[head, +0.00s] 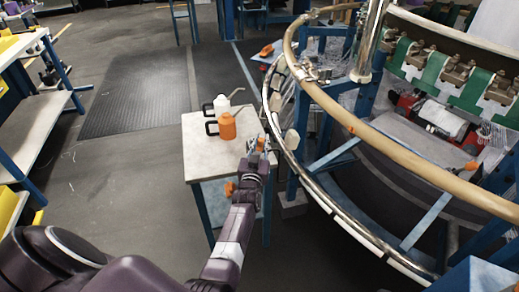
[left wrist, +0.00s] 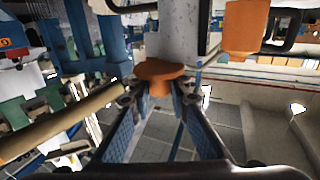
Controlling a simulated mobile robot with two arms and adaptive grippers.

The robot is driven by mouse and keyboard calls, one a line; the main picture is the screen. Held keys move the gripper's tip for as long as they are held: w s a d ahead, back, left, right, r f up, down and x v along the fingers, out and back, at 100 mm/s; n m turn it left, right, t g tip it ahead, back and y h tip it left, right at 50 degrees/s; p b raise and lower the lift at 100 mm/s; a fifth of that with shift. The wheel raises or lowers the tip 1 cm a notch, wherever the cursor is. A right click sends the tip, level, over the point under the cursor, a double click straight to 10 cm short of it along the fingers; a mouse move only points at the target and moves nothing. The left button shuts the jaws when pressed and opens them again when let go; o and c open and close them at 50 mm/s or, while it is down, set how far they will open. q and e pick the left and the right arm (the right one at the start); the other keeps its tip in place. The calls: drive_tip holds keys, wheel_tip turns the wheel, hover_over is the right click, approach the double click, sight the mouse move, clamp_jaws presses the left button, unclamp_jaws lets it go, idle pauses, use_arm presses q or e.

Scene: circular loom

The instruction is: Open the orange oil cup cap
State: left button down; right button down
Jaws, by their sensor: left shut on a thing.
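My left gripper (head: 259,150) reaches to the right edge of the small table, beside the loom's outer ring. It is shut on an orange cap (left wrist: 160,72), which sits between the two blue-padded fingertips in the left wrist view (left wrist: 158,100). In the head view only a small orange part of the cap (head: 261,141) shows at the fingertips. My right gripper is not in view.
An orange oil can (head: 227,126) and a white oil can (head: 222,105) stand on the small table (head: 197,160). The circular loom's ring (head: 330,205) curves close on the right. A shelf bench (head: 35,115) stands at the left. Open floor lies between.

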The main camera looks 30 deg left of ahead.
use_arm(q)
drive_tip(key=shift+d, duration=0.1)
idle(0.4)
drive_tip(key=c, duration=1.8)
unclamp_jaws()
